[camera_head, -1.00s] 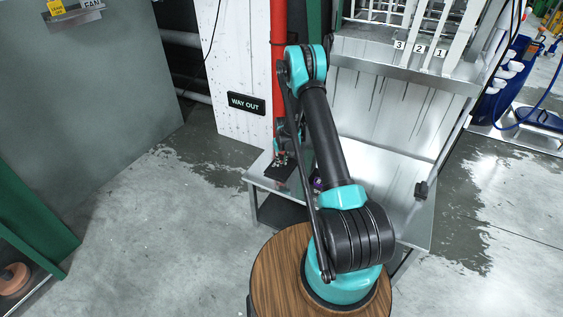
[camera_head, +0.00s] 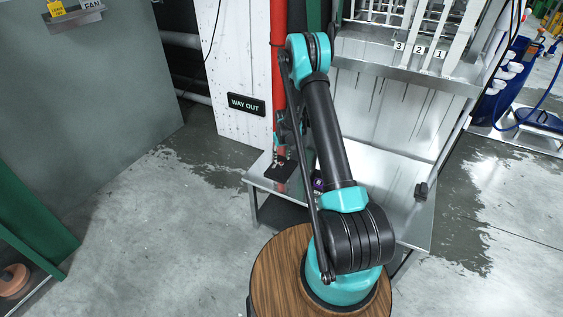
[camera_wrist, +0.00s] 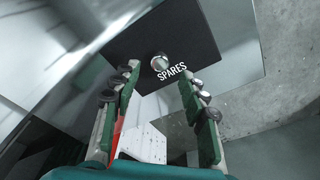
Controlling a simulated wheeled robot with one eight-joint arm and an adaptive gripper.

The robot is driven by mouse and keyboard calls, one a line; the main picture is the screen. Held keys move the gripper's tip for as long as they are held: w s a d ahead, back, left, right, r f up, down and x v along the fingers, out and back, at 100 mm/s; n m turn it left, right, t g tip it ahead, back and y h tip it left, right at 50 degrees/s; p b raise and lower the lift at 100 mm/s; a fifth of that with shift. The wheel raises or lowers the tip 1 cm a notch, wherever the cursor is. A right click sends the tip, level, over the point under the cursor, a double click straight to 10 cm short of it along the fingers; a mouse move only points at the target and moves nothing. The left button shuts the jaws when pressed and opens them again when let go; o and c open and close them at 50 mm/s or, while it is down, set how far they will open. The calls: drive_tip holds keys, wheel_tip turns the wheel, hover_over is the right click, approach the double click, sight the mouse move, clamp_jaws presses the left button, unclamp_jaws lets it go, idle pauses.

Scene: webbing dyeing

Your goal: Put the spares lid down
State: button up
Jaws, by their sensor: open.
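A flat dark plate marked SPARES (camera_wrist: 215,40) lies at the table corner, with a round silver knob-like piece (camera_wrist: 159,62) on it. I cannot tell whether the knob and plate are one part. The plate also shows as a dark patch (camera_head: 281,174) on the table's left end in the head view. My gripper (camera_wrist: 159,73) is open above the plate, with the knob between its fingertips in the picture and no clear contact. In the head view my gripper (camera_head: 279,158) is small and partly hidden by the arm.
The metal table (camera_head: 386,190) has bare room on its right. A small purple item (camera_head: 317,183) sits on it beside my arm. A red pipe (camera_head: 279,70) and a white WAY OUT panel (camera_head: 234,60) stand behind. A numbered rack (camera_head: 400,65) is at the back right.

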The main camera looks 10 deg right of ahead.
drive_tip(key=s+d+r+m+t, duration=0.1)
drive_tip(key=s+r, duration=0.9)
drive_tip(key=r, duration=0.3)
drive_tip(key=s+d+r, duration=0.2)
drive_tip(key=s+r, duration=0.7)
drive_tip(key=r, duration=0.4)
drive_tip(key=s+r+t, duration=0.1)
drive_tip(key=s, duration=2.1)
drive_tip(key=shift+d+m, duration=0.4)
drive_tip(key=shift+d, duration=0.05)
